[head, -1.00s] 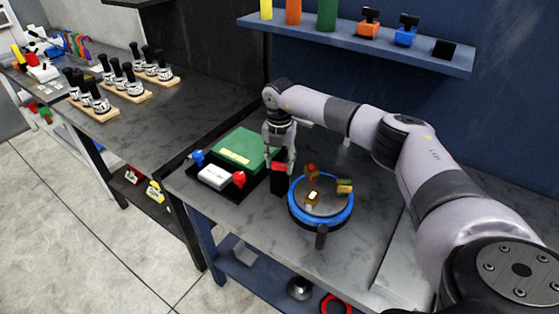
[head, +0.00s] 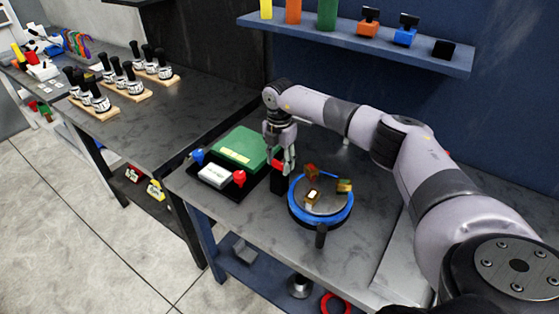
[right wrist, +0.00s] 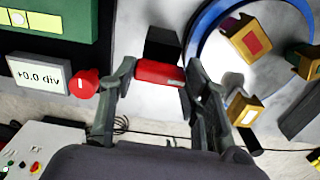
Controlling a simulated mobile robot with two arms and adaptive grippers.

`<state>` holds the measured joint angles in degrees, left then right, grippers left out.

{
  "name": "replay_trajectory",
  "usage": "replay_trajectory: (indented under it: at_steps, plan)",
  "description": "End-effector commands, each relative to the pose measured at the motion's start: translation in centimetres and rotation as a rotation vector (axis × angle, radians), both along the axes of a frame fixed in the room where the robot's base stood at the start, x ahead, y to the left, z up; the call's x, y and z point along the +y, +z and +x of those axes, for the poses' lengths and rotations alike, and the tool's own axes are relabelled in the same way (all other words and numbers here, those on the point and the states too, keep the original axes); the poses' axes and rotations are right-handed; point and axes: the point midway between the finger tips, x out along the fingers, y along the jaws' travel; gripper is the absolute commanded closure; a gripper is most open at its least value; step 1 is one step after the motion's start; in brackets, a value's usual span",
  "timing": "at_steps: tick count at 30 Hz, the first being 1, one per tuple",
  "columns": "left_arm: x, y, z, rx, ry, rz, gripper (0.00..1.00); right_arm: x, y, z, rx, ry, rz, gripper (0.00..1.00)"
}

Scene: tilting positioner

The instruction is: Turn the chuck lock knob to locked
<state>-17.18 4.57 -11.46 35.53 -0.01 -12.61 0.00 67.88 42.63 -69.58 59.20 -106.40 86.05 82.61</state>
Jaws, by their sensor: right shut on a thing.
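The red lock knob (right wrist: 160,74) is a bar-shaped handle next to a black block (right wrist: 163,43). It stands to the left of the chuck (head: 321,206), which has a blue ring and brass-coloured jaws. In the head view the knob (head: 276,164) is partly covered by my fingers. My right gripper (head: 283,165) points down and is shut on the knob, with one finger at each end of the bar in the right wrist view. No lock marking is readable. My left gripper is not in view.
A green box (head: 240,147) and a white display (head: 214,175) reading "+0.0 div" stand left of the knob, with a red button (head: 239,178) and a blue one (head: 198,156). A black handle (head: 320,236) sticks out at the chuck's front. A blue shelf (head: 360,44) hangs behind.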

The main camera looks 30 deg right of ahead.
Motion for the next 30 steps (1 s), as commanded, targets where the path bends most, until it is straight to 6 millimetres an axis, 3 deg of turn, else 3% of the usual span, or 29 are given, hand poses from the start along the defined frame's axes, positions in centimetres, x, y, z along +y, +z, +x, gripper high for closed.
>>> replay_trajectory:
  at_steps: [4, 5, 13, 23, 30]
  plan:
    - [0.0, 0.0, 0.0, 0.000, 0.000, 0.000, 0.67, -0.1, 0.2, 0.1, -0.004, -0.004, 0.000, 0.85]
    - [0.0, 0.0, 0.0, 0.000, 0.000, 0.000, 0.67, -0.1, 0.2, 0.1, -0.004, -0.004, 0.000, 0.56]
    - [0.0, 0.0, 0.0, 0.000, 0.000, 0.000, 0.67, 0.0, 0.1, 0.1, -0.002, -0.002, 0.001, 0.38]
    - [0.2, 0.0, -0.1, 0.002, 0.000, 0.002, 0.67, 0.0, 0.1, 0.0, -0.001, 0.000, 0.000, 0.37]
    - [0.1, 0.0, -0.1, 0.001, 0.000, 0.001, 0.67, 0.0, 3.3, 0.1, -0.005, 0.000, 0.001, 0.37]
